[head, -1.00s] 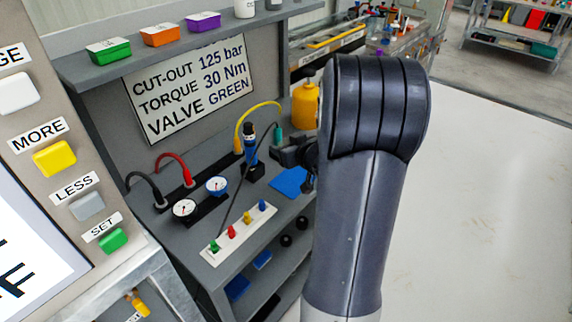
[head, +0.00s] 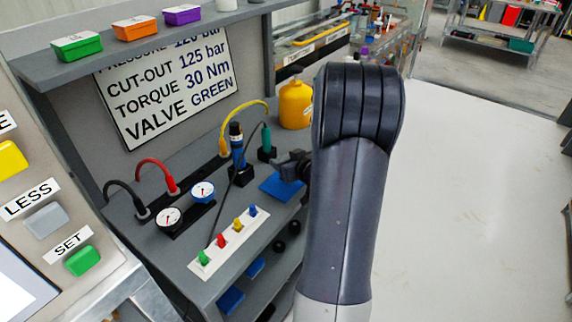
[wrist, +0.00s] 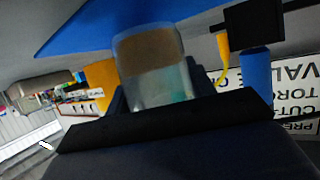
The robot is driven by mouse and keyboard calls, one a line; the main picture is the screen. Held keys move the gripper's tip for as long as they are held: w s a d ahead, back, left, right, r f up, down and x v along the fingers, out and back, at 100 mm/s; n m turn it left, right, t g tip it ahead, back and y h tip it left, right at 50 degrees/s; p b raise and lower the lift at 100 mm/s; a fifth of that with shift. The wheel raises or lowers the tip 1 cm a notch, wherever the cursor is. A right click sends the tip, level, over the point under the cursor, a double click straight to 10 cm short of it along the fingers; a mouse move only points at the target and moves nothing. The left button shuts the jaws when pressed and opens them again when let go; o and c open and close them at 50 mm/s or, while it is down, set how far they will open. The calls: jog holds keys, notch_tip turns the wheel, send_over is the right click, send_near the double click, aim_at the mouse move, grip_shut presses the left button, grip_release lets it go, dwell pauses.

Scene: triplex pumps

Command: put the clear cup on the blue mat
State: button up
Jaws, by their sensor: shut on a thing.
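The clear cup (wrist: 155,65) is between the fingers of my gripper (wrist: 155,88) in the wrist view, which looks upside down. My gripper is shut on it. The blue mat (wrist: 75,25) spans the top of that view, behind the cup; I cannot tell whether they touch. In the head view the blue mat (head: 281,188) lies on the grey bench near its front edge. My gripper (head: 293,166) is just above and beside the mat there, partly hidden by my arm. The cup cannot be made out in the head view.
A yellow bottle (head: 296,104) stands behind my gripper. A blue and black tool (head: 237,150) stands upright left of the mat. Two gauges (head: 186,206) and a white strip with coloured knobs (head: 229,241) are on the bench. A shelf (head: 150,40) hangs above.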

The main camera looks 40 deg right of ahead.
jog(key=shift+f, duration=0.35)
jog(key=shift+f, duration=0.15)
jog(key=o, duration=1.1)
jog(key=shift+r, duration=0.3)
jog(key=p+v, duration=0.2)
jog(key=v, duration=1)
jog(key=shift+f, duration=0.1)
